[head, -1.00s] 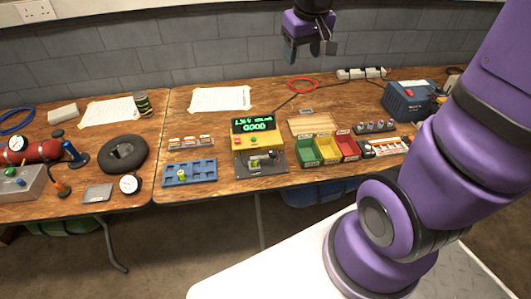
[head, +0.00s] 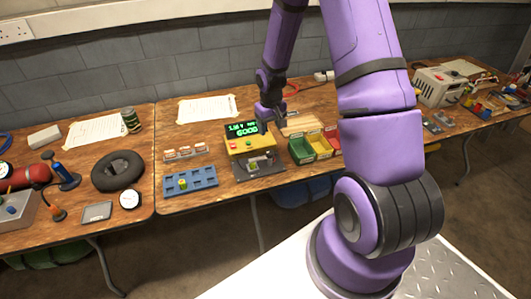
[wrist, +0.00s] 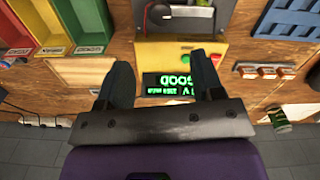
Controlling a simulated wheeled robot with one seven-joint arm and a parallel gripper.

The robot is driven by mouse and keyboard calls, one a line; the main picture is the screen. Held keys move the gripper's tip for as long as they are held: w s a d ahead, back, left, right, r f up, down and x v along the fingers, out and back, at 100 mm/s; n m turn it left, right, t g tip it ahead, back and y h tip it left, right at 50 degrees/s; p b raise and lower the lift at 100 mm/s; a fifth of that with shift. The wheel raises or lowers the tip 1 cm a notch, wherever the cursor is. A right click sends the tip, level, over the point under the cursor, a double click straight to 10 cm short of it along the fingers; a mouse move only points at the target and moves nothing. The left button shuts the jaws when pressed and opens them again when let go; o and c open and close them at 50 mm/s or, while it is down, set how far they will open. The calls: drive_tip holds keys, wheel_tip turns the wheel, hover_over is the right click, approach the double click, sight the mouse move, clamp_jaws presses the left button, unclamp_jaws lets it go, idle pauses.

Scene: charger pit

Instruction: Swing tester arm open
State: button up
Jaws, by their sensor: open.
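The tester (head: 240,147) is a yellow box on a dark base, with a green-lit screen reading GOOD at its back. Its grey arm (wrist: 168,15) lies at the front, over the dark base, and also shows small in the head view. A small yellow-green cell sits in the base beside it. My gripper (head: 268,122) is over the back of the tester, close to the screen. In the wrist view it (wrist: 160,80) is open, its two dark fingers on either side of the screen. Nothing is between the fingers. The tester arm is apart from them.
A blue tray (head: 205,183) with one yellow-green cell stands left of the tester. Green, yellow and red bins (head: 301,152) stand close on its right. A small rack (head: 185,153) and a taped paper (head: 205,108) lie left and behind.

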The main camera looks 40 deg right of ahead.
sight(270, 151)
wheel_tip(270, 151, down, 11)
drive_tip(key=shift+f, duration=0.2)
idle(0.5)
clamp_jaws()
drive_tip(key=shift+a, duration=0.1)
